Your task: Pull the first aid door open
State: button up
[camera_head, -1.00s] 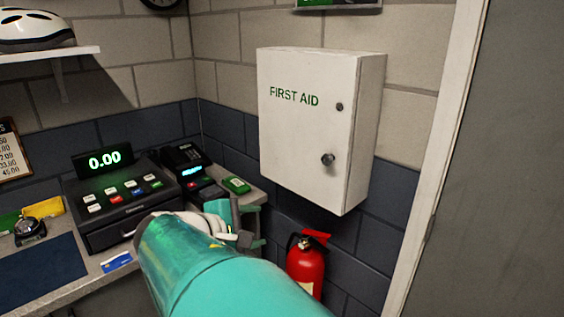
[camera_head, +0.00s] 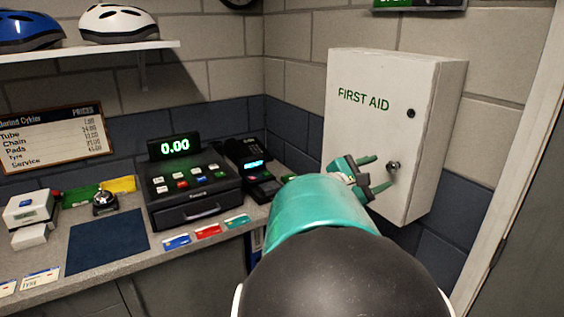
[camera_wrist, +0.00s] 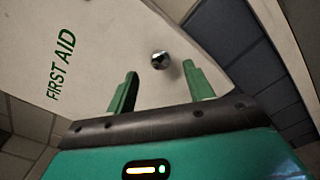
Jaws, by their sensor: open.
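The white first aid cabinet (camera_head: 366,140) hangs on the wall at the right in the head view, its door shut. "FIRST AID" is printed in green on the door, which also fills much of the wrist view (camera_wrist: 90,60). A round metal knob (camera_head: 393,167) sits low on the door's right side, below a small dark lock (camera_head: 411,113). My gripper (camera_head: 374,170) is open and empty, just left of the knob in the head view. In the wrist view the knob (camera_wrist: 160,60) lies ahead of and between the green fingertips (camera_wrist: 160,76); no contact shows.
A counter at the left holds a cash register (camera_head: 190,185), a card terminal (camera_head: 250,160), a bell (camera_head: 105,202) and several cards. A shelf (camera_head: 90,50) with helmets is above. A door frame (camera_head: 515,165) stands at the right.

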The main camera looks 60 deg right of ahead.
aim_at(390, 168)
jog(key=x, duration=0.4)
grip_shut()
